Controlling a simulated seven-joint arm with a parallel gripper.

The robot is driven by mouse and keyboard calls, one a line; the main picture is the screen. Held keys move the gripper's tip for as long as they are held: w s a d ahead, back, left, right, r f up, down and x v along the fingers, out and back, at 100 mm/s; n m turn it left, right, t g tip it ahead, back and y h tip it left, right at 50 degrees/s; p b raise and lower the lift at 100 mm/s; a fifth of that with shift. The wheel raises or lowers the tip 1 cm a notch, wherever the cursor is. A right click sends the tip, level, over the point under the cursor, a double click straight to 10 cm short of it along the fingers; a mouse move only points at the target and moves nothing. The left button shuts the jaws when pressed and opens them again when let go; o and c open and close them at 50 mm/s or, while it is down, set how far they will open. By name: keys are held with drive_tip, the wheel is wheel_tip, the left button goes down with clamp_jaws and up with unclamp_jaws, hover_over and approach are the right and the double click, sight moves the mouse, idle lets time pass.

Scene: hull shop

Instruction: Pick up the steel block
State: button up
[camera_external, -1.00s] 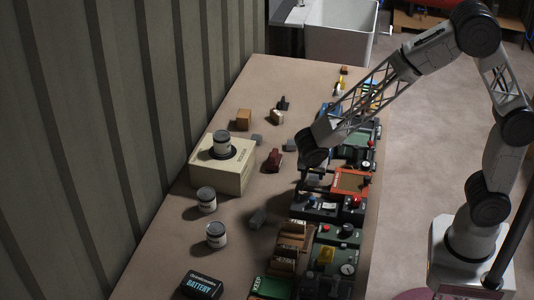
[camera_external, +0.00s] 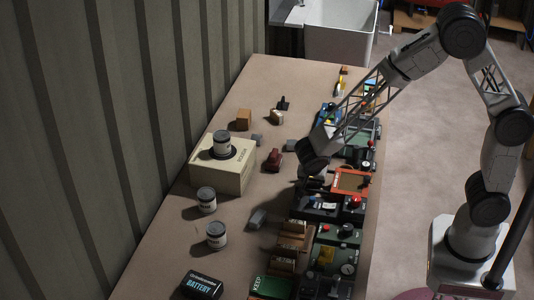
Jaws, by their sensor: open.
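Several small grey blocks lie on the brown table, and I cannot tell for sure which is the steel block. One grey block (camera_external: 257,218) lies in the open near the front cans. Another grey block (camera_external: 257,140) lies behind the beige box, and a third grey block (camera_external: 292,145) lies to the right of it. My gripper (camera_external: 309,181) is open, low over the table beside the row of devices, right of a dark red object (camera_external: 274,160). Its fingers are small and dark here, and what lies right under them is hidden.
A beige box (camera_external: 235,178) carries a can (camera_external: 222,144); two more cans (camera_external: 207,200) (camera_external: 216,236) stand in front. Devices, including an orange-framed one (camera_external: 350,181), crowd the right edge. A battery box (camera_external: 202,286) sits at the front. The table's left strip is mostly clear.

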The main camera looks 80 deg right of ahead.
idle(0.5)
drive_tip(key=c, duration=0.8)
drive_tip(key=shift+o, duration=0.2)
drive_tip(key=shift+r, duration=0.65)
drive_tip(key=a, duration=0.4)
drive_tip(key=shift+f, duration=0.1)
wheel_tip(320, 180, up, 14)
drive_tip(key=shift+f, duration=0.1)
